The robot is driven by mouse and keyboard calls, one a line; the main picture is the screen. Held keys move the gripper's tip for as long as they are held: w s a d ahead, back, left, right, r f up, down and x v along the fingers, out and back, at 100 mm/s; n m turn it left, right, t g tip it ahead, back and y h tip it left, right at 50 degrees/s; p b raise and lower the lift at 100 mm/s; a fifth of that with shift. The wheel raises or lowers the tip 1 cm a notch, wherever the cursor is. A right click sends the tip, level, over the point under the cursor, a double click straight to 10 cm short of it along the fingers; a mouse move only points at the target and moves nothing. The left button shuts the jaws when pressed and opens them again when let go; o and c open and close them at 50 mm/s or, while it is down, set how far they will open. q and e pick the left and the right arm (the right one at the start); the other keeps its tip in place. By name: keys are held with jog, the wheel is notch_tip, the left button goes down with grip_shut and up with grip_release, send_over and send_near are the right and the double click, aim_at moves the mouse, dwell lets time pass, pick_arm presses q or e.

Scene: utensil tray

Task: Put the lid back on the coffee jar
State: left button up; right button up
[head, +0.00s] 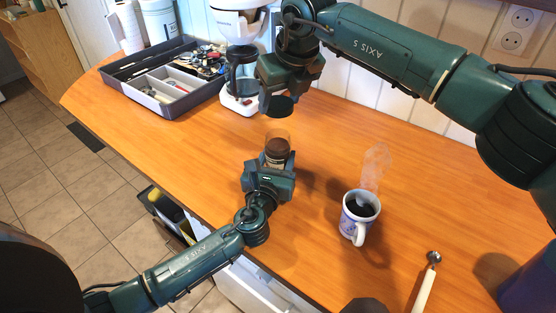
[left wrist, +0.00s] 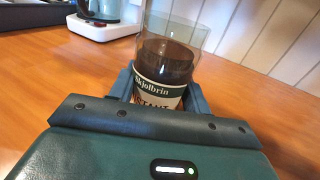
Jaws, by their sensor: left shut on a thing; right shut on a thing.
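The coffee jar (head: 277,152) is clear glass, open at the top, with dark coffee inside; it stands on the wooden counter. It also shows in the left wrist view (left wrist: 165,85), upright with a green and white label. My left gripper (head: 275,165) is shut around the jar's lower part. The dark lid (head: 279,106) is above and slightly behind the jar in the head view, apart from it. My right gripper (head: 272,92) is shut on the lid and holds it in the air. The fingers' contact with the lid is partly hidden.
A grey utensil tray (head: 178,112) with cutlery and a white coffee machine (head: 240,106) stand at the back. A steaming mug (head: 352,225) is right of the jar, and a spoon with a white handle (head: 424,288) lies front right.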

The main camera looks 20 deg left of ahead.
pick_arm(q)
jog(key=shift+c, duration=0.8)
pick_arm(e)
send_over(276, 130)
jog(key=s+d, duration=0.2)
jog(key=s, duration=0.1)
jog(key=shift+f, duration=2.5)
jog(key=shift+f, duration=0.1)
jog(key=shift+f, duration=0.75)
jog(key=shift+f, duration=0.6)
pick_arm(q)
grip_shut()
pick_arm(e)
jog(key=m, duration=0.1)
jog(key=m+h, duration=0.1)
jog(key=m, duration=0.1)
jog(key=m+t, duration=0.1)
jog(key=shift+s+a+m, duration=0.1)
jog(key=shift+a+m, duration=0.2)
jog(key=m+h, duration=0.1)
jog(key=m, duration=0.1)
jog(key=m+h, duration=0.1)
jog(key=m, duration=0.2)
jog(key=shift+a+t, duration=0.15)
jog(key=shift+t, duration=0.15)
